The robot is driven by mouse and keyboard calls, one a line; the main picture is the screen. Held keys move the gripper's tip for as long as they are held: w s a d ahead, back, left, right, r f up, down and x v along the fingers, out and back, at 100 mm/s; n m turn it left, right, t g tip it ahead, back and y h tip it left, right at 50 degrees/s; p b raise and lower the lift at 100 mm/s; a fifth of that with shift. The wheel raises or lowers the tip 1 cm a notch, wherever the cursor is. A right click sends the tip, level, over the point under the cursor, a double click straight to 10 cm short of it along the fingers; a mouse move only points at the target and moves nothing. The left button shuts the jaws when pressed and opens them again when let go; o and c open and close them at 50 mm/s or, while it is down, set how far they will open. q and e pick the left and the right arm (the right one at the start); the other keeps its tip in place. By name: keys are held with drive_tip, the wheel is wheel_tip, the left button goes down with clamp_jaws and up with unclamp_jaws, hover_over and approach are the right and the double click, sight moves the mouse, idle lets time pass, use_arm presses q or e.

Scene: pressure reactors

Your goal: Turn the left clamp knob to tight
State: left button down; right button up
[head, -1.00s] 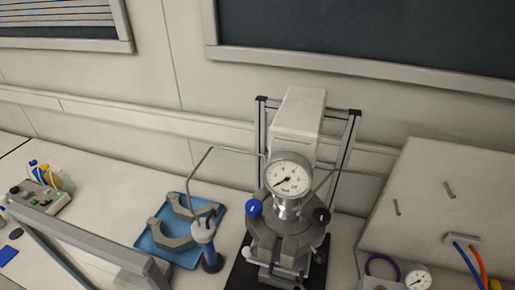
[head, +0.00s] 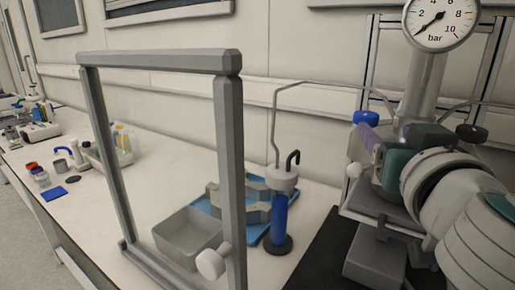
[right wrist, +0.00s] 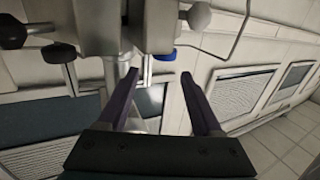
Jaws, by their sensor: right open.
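The reactor stands at the right of the head view, with a gauge (head: 439,22) on a metal post. A white ball knob (head: 353,171) sticks out at the left of its clamp; I take it as the left clamp knob. My right gripper (head: 367,143) reaches in from the right, in front of the reactor. The arm hides much of the clamp. My left gripper is out of view.
A blue knob (head: 367,118) and a black knob (head: 471,133) sit above the clamp. A grey upright frame (head: 232,165) with its own white knob (head: 212,263) stands left. Behind it are a grey bin (head: 185,240), a blue-handled tool (head: 279,218) and a blue tray (head: 253,234).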

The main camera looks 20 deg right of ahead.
sight(370, 117)
drive_tip(key=shift+w+a, duration=0.15)
drive_tip(key=shift+w, duration=0.45)
drive_tip(key=p+x, duration=0.1)
drive_tip(key=x, duration=0.7)
drive_tip(key=shift+p, duration=0.3)
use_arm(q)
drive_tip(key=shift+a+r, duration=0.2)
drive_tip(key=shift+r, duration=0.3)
use_arm(e)
drive_tip(key=shift+w+d, duration=0.25)
drive_tip(key=shift+w, duration=0.3)
drive_tip(key=shift+c, duration=0.2)
